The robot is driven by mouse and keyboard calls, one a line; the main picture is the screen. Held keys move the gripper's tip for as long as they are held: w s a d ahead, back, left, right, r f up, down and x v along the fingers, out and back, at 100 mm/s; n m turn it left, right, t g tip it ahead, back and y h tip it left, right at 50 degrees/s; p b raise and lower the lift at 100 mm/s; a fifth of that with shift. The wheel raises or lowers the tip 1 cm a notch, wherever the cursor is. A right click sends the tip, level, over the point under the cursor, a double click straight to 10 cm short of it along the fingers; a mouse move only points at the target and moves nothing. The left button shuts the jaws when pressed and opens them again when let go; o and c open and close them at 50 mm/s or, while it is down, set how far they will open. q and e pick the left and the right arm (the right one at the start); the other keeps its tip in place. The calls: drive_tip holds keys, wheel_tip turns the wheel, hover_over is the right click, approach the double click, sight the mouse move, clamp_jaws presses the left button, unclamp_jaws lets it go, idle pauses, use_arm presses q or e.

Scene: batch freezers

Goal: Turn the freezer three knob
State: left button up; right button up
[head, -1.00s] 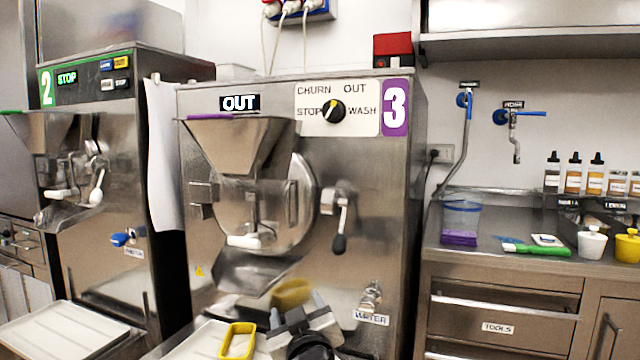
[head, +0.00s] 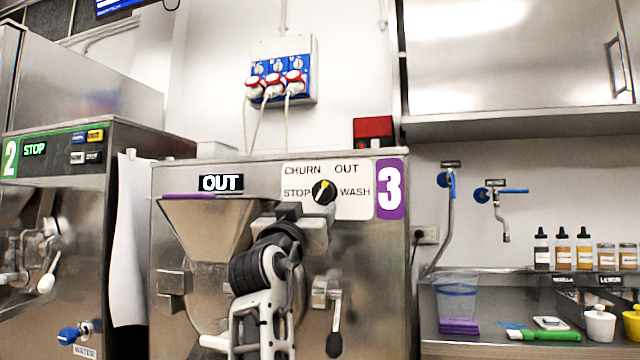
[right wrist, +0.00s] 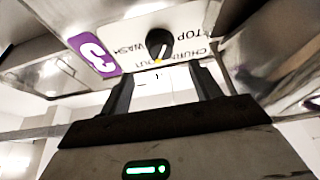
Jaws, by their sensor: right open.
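Freezer three (head: 384,285) is a steel machine with a purple "3" label, and its display (head: 221,183) reads OUT. Its black knob (head: 324,192) sits on a white panel marked CHURN, OUT, STOP and WASH. The knob's light pointer mark points up and slightly right, toward OUT. My right gripper (head: 305,212) is raised in front of the machine, just below the knob. In the right wrist view the knob (right wrist: 158,43) lies just beyond my open, empty fingers (right wrist: 163,70), between their lines and apart from them. My left gripper is not in view.
The steel hopper (head: 205,225) is just left of my right gripper, and a black-handled lever (head: 334,340) hangs below right. Freezer two (head: 110,200) stands at left. A counter (head: 440,330) with bottles and tubs is at right, under a wall cabinet (head: 500,60).

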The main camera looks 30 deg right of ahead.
sight(321, 194)
drive_tip(key=p+x, duration=0.3)
drive_tip(key=x, duration=0.6)
drive_tip(key=shift+a+p, duration=0.1)
drive_tip(key=shift+p, duration=0.3)
drive_tip(key=c, duration=0.8)
